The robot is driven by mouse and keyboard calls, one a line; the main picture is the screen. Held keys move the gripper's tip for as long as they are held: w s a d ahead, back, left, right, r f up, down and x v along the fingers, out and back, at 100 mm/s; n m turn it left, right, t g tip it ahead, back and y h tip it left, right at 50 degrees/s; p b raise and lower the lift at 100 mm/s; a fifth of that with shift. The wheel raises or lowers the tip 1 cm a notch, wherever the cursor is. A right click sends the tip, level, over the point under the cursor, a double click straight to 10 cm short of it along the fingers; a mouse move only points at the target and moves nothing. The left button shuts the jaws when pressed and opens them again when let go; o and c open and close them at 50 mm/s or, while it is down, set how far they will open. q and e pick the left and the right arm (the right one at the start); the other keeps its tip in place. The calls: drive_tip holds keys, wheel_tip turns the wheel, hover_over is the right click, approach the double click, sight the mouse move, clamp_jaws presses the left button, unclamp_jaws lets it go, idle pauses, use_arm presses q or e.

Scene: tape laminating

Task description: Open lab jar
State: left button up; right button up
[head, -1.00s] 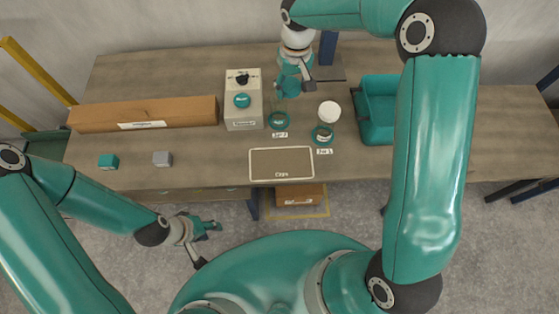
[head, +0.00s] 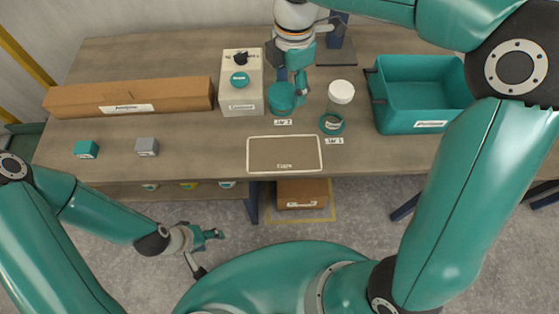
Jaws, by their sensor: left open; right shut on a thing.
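A jar (head: 281,108) with a teal lid (head: 279,92) stands behind a small label at the middle of the table. My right gripper (head: 288,88) comes down from above and is shut on the teal lid. The fingers hide part of the lid, and I cannot tell whether it is lifted off the jar. My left gripper (head: 213,235) is open and empty, in front of the table and low over the floor.
A brown mat with a white border (head: 284,165) lies at the table's front edge. A pale box with a teal button (head: 242,105) stands left of the jars, a teal bin (head: 425,122) right. A long carton (head: 132,98), teal cube (head: 87,149) and grey cube (head: 147,146) are further left.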

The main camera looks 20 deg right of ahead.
sight(287, 149)
drive_tip(key=n, duration=0.1)
drive_tip(key=s+n+b, duration=0.1)
drive_tip(key=shift+s+a+f+n, duration=0.1)
drive_tip(key=shift+a+f+n, duration=0.1)
drive_tip(key=shift+a+n, duration=0.1)
drive_tip(key=shift+s+f+n, duration=0.1)
drive_tip(key=shift+f+n, duration=0.05)
drive_tip(key=shift+n, duration=0.15)
use_arm(q)
wheel_tip(287, 149, down, 4)
drive_tip(key=shift+f+b, duration=0.1)
drive_tip(key=shift+b, duration=0.9)
use_arm(e)
wheel_tip(287, 149, down, 20)
drive_tip(key=shift+r, duration=0.25)
drive_tip(key=o, duration=1.3)
drive_tip(key=shift+f, duration=0.1)
